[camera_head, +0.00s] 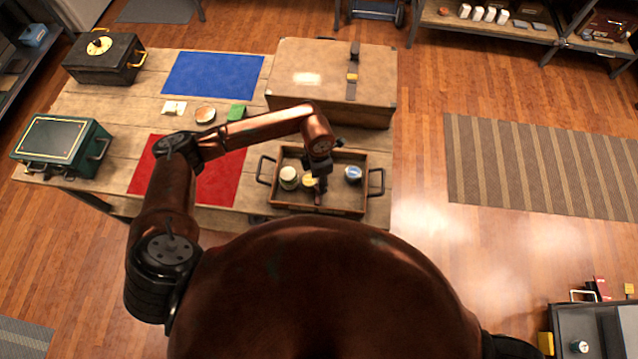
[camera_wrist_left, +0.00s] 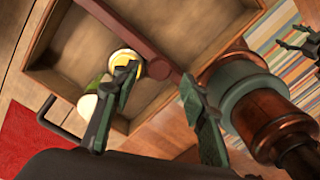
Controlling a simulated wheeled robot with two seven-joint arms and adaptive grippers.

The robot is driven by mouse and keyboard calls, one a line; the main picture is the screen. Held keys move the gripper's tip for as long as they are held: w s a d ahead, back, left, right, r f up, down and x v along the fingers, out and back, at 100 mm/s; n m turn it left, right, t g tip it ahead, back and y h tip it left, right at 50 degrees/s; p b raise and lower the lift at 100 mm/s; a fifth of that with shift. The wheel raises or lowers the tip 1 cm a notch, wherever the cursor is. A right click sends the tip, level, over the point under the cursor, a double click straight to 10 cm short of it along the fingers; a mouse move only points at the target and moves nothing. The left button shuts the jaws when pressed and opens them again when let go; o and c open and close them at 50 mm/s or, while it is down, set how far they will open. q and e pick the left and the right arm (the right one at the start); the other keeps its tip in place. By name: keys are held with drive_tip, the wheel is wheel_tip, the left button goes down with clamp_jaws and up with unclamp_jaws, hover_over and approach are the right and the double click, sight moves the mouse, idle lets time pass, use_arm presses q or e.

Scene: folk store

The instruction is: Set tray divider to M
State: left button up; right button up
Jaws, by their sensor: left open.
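The wooden tray (camera_head: 345,211) with dark side handles stands at the table's front right. A white-topped jar (camera_head: 289,178), a yellow-topped round thing (camera_head: 308,181) and a bluish-white round thing (camera_head: 353,173) are in it. In the left wrist view, a reddish-brown bar, seemingly the divider (camera_wrist_left: 125,38), crosses the tray and runs toward the gap between my fingers. My left gripper (camera_wrist_left: 160,105) is open over the tray, one finger partly covering the yellow-topped thing (camera_wrist_left: 127,63). I see no clear grip on the bar. No M mark can be read.
A brown case (camera_head: 330,75) stands behind the tray. A red mat (camera_head: 225,180), a blue mat (camera_head: 212,75) and small items lie to the left. A green box (camera_head: 62,145) and a black box (camera_head: 105,60) stand at far left. Open floor lies right of the table.

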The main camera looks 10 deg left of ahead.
use_arm(q)
wheel_tip(320, 180, up, 9)
drive_tip(key=shift+w+f, duration=0.15)
drive_tip(key=shift+a, duration=0.1)
idle(0.4)
